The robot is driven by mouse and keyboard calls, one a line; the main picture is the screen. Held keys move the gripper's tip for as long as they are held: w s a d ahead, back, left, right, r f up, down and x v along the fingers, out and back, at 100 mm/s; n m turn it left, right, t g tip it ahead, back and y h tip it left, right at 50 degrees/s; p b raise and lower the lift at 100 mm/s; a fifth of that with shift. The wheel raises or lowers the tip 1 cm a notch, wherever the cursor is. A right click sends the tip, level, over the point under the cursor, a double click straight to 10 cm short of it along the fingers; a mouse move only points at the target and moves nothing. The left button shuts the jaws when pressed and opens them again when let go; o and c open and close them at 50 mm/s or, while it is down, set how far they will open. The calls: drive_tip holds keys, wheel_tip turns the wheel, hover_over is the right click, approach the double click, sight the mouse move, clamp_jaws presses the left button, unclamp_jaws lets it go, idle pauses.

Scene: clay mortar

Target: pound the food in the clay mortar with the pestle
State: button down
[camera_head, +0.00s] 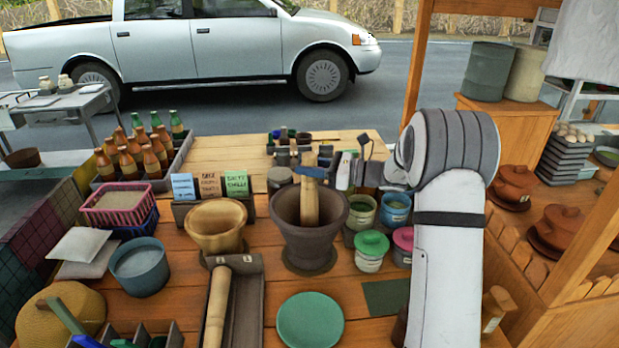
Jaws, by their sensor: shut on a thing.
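The dark clay mortar (309,237) stands upright on the wooden table, near the middle of the view. A pale wooden pestle (310,205) stands nearly upright with its lower end inside the mortar. My gripper (311,172) reaches in from the right and is shut on the upper part of the pestle, above the mortar's rim. A blue finger crosses the pestle's front. The pestle's lower tip is hidden by the mortar's near wall. I cannot make out any food inside.
A wooden bowl (217,227) stands close left of the mortar. A second wooden pestle (217,306) lies in a dark tray in front. A green plate (310,320) lies nearer. Lidded jars (371,250) crowd the right, small signs (208,184) and bottles (140,150) the back left.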

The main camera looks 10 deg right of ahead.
sight(310, 184)
drive_tip(key=shift+f+b, duration=1.45)
drive_tip(key=shift+f, duration=1.35)
wheel_tip(310, 184, up, 6)
drive_tip(key=p, duration=0.4)
drive_tip(key=shift+w, duration=0.1)
drive_tip(key=shift+f, duration=0.25)
drive_tip(key=shift+f+b, duration=1.5)
drive_tip(key=shift+f, duration=1.2)
